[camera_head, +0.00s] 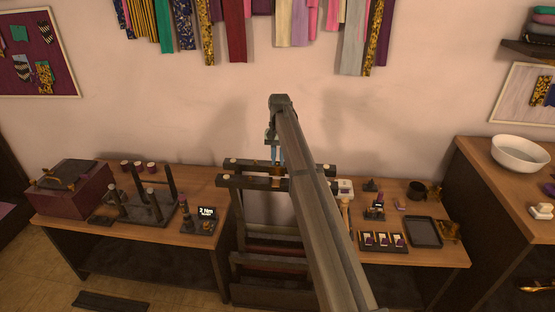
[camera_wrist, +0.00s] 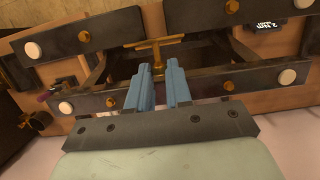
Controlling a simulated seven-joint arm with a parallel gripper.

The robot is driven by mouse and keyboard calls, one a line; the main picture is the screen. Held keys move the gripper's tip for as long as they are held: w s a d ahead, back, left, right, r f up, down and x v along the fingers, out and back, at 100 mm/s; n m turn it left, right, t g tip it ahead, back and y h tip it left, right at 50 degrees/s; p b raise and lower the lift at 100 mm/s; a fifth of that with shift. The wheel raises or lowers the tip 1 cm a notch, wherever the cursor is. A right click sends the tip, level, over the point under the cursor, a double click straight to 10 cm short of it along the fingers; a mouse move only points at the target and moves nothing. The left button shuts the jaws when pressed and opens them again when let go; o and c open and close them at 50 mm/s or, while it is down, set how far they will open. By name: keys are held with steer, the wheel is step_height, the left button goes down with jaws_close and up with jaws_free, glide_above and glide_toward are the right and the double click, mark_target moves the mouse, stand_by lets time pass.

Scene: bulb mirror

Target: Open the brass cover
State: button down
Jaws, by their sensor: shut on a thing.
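A brass T-shaped piece (camera_wrist: 157,46) sits between two dark bars of the loom-like frame in the wrist view. It shows as a small brass block (camera_head: 277,171) in the head view. My gripper (camera_wrist: 159,66) has its blue fingers on either side of the brass stem and is shut on it. In the head view my gripper (camera_head: 277,154) points down over the frame, with my arm reaching across its right part. I cannot tell whether this brass piece is the brass cover. The fingers hide part of the stem.
The dark frame (camera_head: 234,182) stands between two wooden tables. The left table (camera_head: 200,180) holds a maroon box (camera_head: 75,190), a post stand (camera_head: 150,207) and a small display (camera_head: 206,212). The right table (camera_head: 420,255) holds a tray (camera_head: 424,232) and a brass item (camera_head: 449,230).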

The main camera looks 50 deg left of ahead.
steer(key=shift+w, duration=0.1)
steer(key=c, duration=1.1)
jaws_free()
steer(key=shift+v, duration=3.7)
steer(key=shift+o, duration=0.2)
steer(key=shift+a, duration=0.1)
